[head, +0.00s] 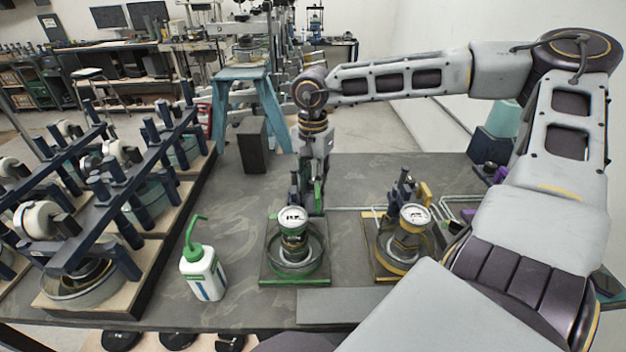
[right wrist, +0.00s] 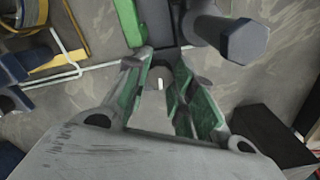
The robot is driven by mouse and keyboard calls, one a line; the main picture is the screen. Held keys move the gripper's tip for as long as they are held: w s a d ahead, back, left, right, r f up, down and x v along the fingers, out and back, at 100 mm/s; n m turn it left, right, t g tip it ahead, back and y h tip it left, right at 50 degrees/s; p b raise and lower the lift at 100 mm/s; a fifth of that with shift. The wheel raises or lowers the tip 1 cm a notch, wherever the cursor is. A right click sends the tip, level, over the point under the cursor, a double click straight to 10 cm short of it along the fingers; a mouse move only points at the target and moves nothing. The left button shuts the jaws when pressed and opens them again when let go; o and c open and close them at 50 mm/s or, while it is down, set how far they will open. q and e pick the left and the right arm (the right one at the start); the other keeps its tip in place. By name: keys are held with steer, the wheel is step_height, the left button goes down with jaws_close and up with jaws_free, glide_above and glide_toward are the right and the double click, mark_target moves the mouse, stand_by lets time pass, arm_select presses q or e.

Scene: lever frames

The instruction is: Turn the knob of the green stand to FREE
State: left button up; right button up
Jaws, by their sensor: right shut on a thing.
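The green stand (head: 265,268) is on the dark table in the middle of the head view, with a round gauge-topped cylinder inside a ring on its base. My right gripper (head: 314,205) points down at the back of this stand. In the right wrist view, its fingers (right wrist: 162,75) are shut on a small grey knob (right wrist: 158,74) with a white mark. A green bar (right wrist: 127,22) and a dark post of the stand are close beyond the fingertips. In the head view the gripper and stand hide the knob; no FREE label can be read. My left gripper is not in view.
A similar yellow stand (head: 383,272) is just right of the green one. A white bottle with a green spout (head: 203,272) stands to the left. Dark racks with rollers (head: 70,235) fill the left side. A grey plate (head: 340,306) lies in front.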

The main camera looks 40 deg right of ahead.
stand_by(0.3)
steer(key=o, duration=0.8)
steer(key=shift+c, duration=0.2)
steer(key=shift+r, duration=0.1)
step_height(320, 180, up, 12)
stand_by(0.4)
stand_by(0.6)
